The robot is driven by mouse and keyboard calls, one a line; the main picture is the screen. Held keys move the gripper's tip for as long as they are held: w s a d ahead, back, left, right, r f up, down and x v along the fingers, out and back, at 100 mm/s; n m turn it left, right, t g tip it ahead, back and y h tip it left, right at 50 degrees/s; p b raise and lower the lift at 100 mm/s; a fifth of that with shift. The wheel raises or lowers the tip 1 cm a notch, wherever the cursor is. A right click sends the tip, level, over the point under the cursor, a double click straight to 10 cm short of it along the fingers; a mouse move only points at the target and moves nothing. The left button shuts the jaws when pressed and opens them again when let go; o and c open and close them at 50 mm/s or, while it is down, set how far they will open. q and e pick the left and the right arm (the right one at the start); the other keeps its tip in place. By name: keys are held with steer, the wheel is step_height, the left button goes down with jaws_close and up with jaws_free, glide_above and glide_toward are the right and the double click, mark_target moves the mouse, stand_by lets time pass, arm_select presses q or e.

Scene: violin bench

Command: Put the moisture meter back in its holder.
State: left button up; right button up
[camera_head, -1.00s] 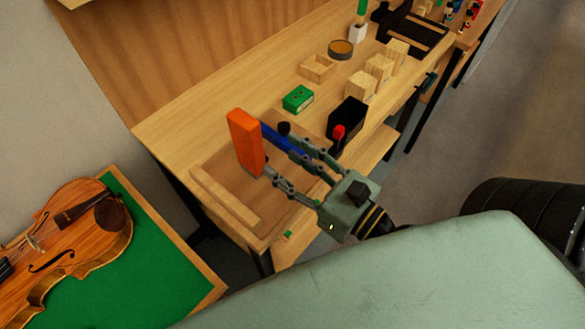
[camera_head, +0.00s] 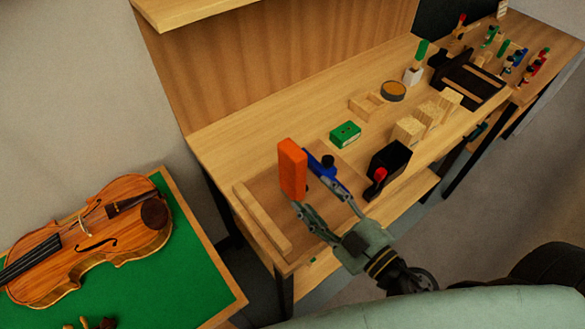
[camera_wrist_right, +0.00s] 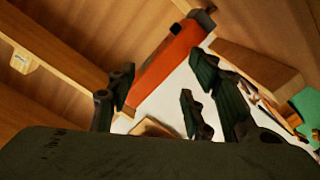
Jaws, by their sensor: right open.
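An upright orange block (camera_head: 292,169), which looks like the moisture meter, is over the brown mat at the near left end of the bench. Whether its lower end rests on the mat cannot be told. My right gripper (camera_head: 311,196) is open, with its fingertips close to the block's lower part. In the right wrist view the orange block (camera_wrist_right: 168,62) lies just beyond the open fingers (camera_wrist_right: 158,92), partly behind the left one; contact is unclear. A black box (camera_head: 390,160) on the bench may be the holder; this is unsure. My left gripper is not in view.
A blue tool (camera_head: 323,172) with a black knob is behind my right gripper. A red-topped item (camera_head: 380,174) is by the black box. A green box (camera_head: 345,134), wooden blocks (camera_head: 408,131) and a tin (camera_head: 393,91) stand farther back. A violin (camera_head: 95,238) lies on a green-topped table.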

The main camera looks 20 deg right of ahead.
mark_target(302, 181)
steer(key=m, duration=0.6)
steer(key=shift+w+a+r+t, duration=0.2)
steer(key=shift+w+a+t, duration=0.1)
steer(key=shift+a, duration=0.1)
steer(key=shift+w+m+p, duration=0.15)
steer(key=shift+m+p, duration=0.2)
steer(key=shift+m, duration=0.15)
steer(key=shift+w+a+r, duration=0.15)
steer(key=shift+w, duration=0.15)
steer(key=p+x, duration=0.2)
steer(key=x, duration=0.4)
steer(key=shift+w+a+r, duration=0.1)
steer(key=shift+w, duration=0.05)
steer(key=shift+w+a, duration=0.1)
steer(key=shift+w, duration=0.2)
steer(key=shift+c, duration=0.4)
jaws_close()
